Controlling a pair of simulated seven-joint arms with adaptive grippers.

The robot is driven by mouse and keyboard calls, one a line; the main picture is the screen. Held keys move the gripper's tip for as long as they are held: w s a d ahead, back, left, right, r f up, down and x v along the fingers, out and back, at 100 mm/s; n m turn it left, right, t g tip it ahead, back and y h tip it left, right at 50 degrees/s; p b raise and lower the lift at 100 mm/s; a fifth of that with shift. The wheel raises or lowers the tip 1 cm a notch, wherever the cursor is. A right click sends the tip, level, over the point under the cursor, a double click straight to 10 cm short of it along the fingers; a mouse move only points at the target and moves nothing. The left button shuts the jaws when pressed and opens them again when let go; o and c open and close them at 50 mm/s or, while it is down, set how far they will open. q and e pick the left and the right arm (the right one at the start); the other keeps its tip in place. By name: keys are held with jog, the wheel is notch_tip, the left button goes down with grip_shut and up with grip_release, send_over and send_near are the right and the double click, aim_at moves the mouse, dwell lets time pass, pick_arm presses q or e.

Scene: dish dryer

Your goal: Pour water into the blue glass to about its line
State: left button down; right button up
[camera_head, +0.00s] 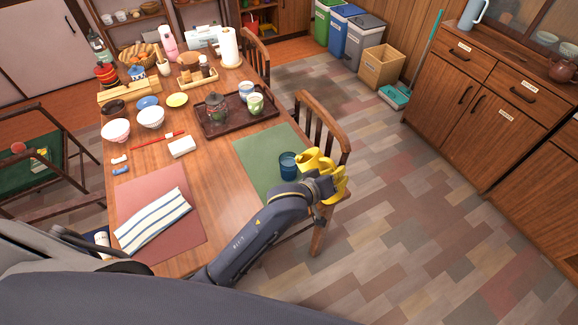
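The blue glass (288,165) stands upright on the green placemat (262,152), near the table's right edge. My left gripper (332,174) is just right of the glass, at the table edge by a chair. Bright yellow parts show at its end, some close beside the glass. I cannot tell whether these are only its fingers or also a yellow vessel, so its grip is unclear. The water level in the glass and its line are too small to make out. My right gripper is not in view.
A dark tray (233,128) with a teapot (216,108) and cups (255,103) stands behind the placemat. Bowls (150,117) and a striped cloth (153,220) are to the left. A wooden chair (322,125) stands against the right edge. A light blue jug (473,13) stands on the cabinet.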

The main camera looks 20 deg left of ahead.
pick_arm(q)
jog(key=shift+s+d+f, duration=0.1)
jog(key=shift+d+f, duration=0.15)
jog(key=shift+s+d+f+m+y+b, duration=0.15)
jog(key=shift+d+f+m+y+b, duration=0.05)
jog(key=shift+d+m+y+b, duration=0.2)
jog(key=shift+s+d+f+m+y+b, duration=0.2)
jog(key=shift+d+m+y+b, duration=0.1)
jog(key=shift+d+m+b, duration=0.15)
jog(key=shift+s+d+f+m+t+y+b, duration=0.15)
jog(key=shift+d+f+m+t+y+b, duration=0.15)
jog(key=shift+d+f+m+y+b, duration=0.25)
jog(key=shift+s+d+f+m+t+y+b, duration=0.1)
jog(key=shift+d+f+m+t+y+b, duration=0.25)
jog(key=shift+f+m, duration=0.4)
jog(key=shift+s+d+f+m+t+y+b, duration=0.15)
jog(key=shift+d+f+m+t+y+b, duration=0.25)
jog(key=shift+f, duration=0.45)
jog(key=shift+r, duration=0.1)
